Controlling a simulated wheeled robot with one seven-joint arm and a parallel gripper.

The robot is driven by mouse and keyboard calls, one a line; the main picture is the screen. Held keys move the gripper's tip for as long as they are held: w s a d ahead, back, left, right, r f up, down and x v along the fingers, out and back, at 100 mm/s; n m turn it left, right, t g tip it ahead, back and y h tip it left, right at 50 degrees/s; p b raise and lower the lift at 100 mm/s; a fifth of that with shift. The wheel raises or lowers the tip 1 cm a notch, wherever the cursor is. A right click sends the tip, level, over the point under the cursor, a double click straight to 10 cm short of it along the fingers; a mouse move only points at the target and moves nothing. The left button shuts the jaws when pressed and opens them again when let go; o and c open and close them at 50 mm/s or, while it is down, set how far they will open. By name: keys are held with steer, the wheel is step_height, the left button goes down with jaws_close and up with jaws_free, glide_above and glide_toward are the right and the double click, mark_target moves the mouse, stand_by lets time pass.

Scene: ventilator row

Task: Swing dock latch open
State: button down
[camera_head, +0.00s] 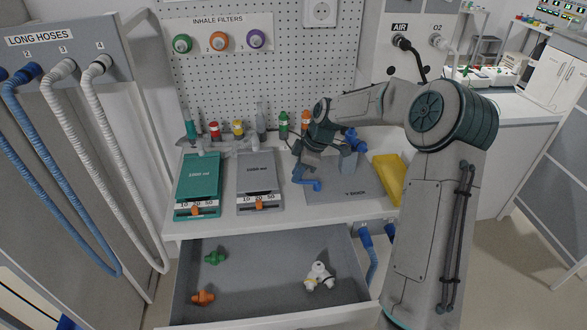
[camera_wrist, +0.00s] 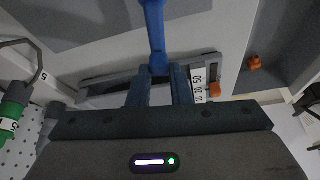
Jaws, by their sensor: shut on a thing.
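My gripper (camera_head: 303,172) is over the left part of the grey mat with dark lettering (camera_head: 372,191). In the wrist view my gripper (camera_wrist: 160,82) has its fingers closed on a blue bar-like handle (camera_wrist: 154,28), which I take to be the dock latch. The handle's curved blue end (camera_head: 313,186) shows just below the fingers in the head view. Its far end runs out of the wrist view, and my gripper hides part of it.
A grey board (camera_head: 258,175) and a green board (camera_head: 198,178) with orange sliders lie left of the mat. A yellow tray (camera_head: 387,180) is at right. Several coloured bottles stand behind. The open drawer (camera_head: 270,255) below holds green, orange and white fittings.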

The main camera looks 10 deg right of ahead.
mark_target(317, 181)
steer(key=shift+s+n, duration=0.35)
steer(key=shift+n, duration=0.35)
steer(key=shift+d+g, duration=0.1)
steer(key=shift+g, duration=0.2)
steer(key=c, duration=1.3)
jaws_free()
steer(key=v, duration=1.3)
steer(key=shift+s+r+b, duration=0.1)
steer(key=shift+r+b, duration=0.25)
